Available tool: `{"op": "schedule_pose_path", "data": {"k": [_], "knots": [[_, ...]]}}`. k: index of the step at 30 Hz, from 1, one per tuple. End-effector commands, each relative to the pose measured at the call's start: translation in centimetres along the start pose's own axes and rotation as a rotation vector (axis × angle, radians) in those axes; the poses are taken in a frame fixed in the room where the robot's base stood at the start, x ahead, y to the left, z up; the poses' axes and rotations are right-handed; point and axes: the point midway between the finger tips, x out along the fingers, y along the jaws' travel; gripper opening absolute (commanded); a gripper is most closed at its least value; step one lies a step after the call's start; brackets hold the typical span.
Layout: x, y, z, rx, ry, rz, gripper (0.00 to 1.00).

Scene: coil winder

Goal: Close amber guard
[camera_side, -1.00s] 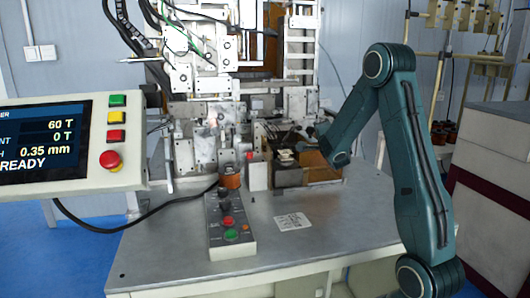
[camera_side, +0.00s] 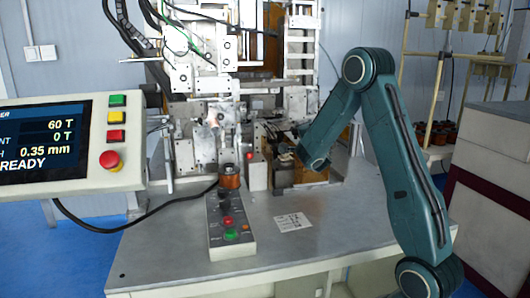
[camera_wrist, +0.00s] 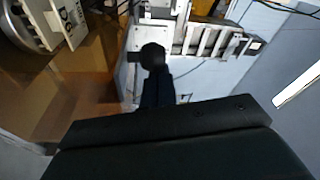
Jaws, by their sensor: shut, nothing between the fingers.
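The amber guard (camera_side: 312,176) shows in the side view as an orange-brown panel low on the machine's right, partly hidden behind my arm. In the wrist view, amber see-through sheet (camera_wrist: 85,75) fills much of the left side. My gripper (camera_side: 284,147) reaches in at the machine's right front, close to the guard, and looks small and dark there. In the wrist view my gripper (camera_wrist: 155,85) is shut and empty, pointing up the picture with a dark round knob-like shape (camera_wrist: 152,55) at its tip. I cannot tell whether it touches the guard.
A control box (camera_side: 230,225) with buttons and a copper coil (camera_side: 230,180) stand on the table (camera_side: 330,245). A white label lies to the right of the box. A display panel (camera_side: 70,145) reads READY at left. The table's front right is clear.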

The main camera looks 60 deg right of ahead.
Motion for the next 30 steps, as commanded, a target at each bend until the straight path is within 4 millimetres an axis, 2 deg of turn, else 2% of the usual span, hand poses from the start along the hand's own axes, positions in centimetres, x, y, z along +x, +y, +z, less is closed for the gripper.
{"op": "schedule_pose_path", "data": {"k": [1,15,19,30], "knots": [[-0.1,-0.2,0.9,0.000,-0.005,-0.001,0.00],[-1.2,-2.4,6.9,0.002,-0.002,-0.005,0.00],[-1.4,-2.8,7.6,0.002,0.001,-0.005,0.00],[-1.5,-2.8,7.9,0.005,-0.007,-0.006,0.00]]}}
